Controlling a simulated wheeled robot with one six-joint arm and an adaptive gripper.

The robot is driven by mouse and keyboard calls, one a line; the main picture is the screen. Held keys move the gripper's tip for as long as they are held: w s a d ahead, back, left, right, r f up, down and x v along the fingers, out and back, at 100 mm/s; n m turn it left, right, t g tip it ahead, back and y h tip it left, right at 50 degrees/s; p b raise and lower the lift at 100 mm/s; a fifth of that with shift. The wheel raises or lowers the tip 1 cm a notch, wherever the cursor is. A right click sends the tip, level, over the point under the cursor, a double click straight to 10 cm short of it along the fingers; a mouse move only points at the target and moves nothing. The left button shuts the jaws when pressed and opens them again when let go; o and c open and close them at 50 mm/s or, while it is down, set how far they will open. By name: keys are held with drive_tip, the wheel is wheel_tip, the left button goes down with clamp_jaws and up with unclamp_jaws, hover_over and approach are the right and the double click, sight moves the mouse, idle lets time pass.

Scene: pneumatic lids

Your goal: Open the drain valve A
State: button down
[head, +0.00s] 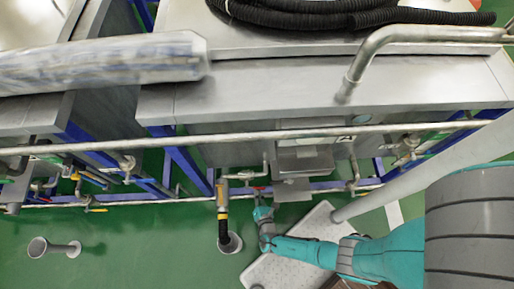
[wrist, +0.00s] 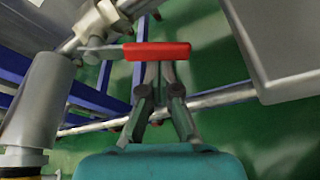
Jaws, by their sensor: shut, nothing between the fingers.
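A valve with a red lever handle (wrist: 157,51) sits on metal pipework in the wrist view, and the lever lies roughly level across the picture. It also shows small in the head view as a red spot (head: 258,188) below the long pipe. I see no readable letter A on it. My gripper (wrist: 164,72) is shut and empty, its fingertips right at the lower edge of the red lever. I cannot tell whether they touch it. In the head view my gripper (head: 262,212) is just below the red lever, and its fingers are small there.
A thick pipe (wrist: 37,100) with a yellow band stands left of my gripper. A grey metal box (wrist: 285,45) is close at the right. A long pipe (head: 200,139) and blue frame bars (head: 187,167) run behind. Open green floor (head: 130,240) lies at the lower left.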

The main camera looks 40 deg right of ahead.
sight(261, 188)
drive_tip(key=shift+s+d+r+n+g+h, duration=0.15)
drive_tip(key=shift+d+r+n+g+h, duration=0.1)
drive_tip(key=shift+r+n, duration=0.3)
drive_tip(key=shift+s+d+r+n+g+h, duration=0.2)
drive_tip(key=shift+d+r+n+h, duration=0.15)
drive_tip(key=shift+n, duration=0.3)
drive_tip(key=shift+s+d+r+n+g+h, duration=0.15)
drive_tip(key=shift+r+n+g+h, duration=0.1)
drive_tip(key=shift+r+n, duration=0.35)
drive_tip(key=shift+f, duration=0.1)
